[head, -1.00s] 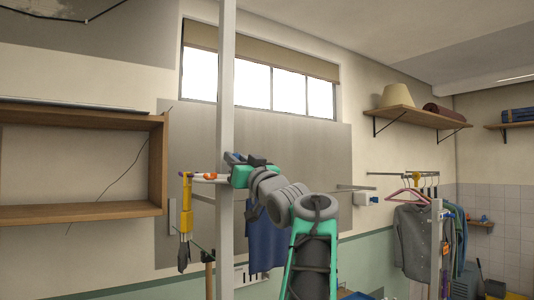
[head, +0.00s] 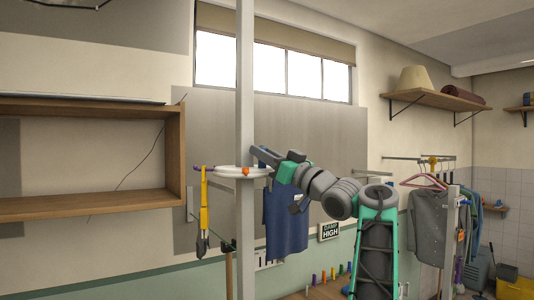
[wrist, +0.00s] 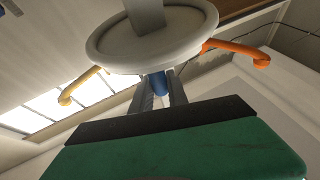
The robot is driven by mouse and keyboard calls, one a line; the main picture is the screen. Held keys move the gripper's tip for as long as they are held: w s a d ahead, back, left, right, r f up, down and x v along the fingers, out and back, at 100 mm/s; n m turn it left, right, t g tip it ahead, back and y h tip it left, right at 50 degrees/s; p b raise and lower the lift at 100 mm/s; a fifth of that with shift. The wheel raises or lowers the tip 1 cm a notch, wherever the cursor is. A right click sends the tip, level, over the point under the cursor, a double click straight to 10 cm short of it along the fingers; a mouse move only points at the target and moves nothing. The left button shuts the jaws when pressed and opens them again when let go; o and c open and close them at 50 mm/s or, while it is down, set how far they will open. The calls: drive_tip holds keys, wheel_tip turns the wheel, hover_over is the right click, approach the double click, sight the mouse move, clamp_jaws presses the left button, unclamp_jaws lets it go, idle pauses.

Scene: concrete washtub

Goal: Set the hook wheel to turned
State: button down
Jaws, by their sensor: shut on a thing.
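The hook wheel (head: 228,173) is a white disc around a pale upright post. An orange hook (head: 245,172) is on its near side, in front of the post. In the wrist view the disc (wrist: 110,45) fills the top, with a yellow hook (wrist: 80,84) at left and the orange hook (wrist: 238,50) at right. My gripper (head: 262,158) is at the disc's right side. The wrist view shows its fingers (wrist: 158,88) shut on a blue hook (wrist: 158,82) under the rim.
The pale post (head: 245,80) stands close to my gripper. A blue garment (head: 286,220) hangs just behind and below it. A wooden wall shelf (head: 90,208) is at left. A rail with clothes (head: 428,220) is at right.

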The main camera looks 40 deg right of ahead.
drive_tip(key=c, duration=1.3)
unclamp_jaws()
drive_tip(key=shift+w+a+r, duration=0.1)
drive_tip(key=shift+w+a, duration=0.05)
drive_tip(key=shift+a, duration=0.1)
drive_tip(key=shift+d, duration=0.2)
drive_tip(key=shift+s+f+b, duration=0.3)
drive_tip(key=shift+s, duration=0.05)
drive_tip(key=b+v, duration=0.3)
drive_tip(key=v, duration=0.4)
drive_tip(key=shift+s+r, duration=0.1)
drive_tip(key=shift+r, duration=0.05)
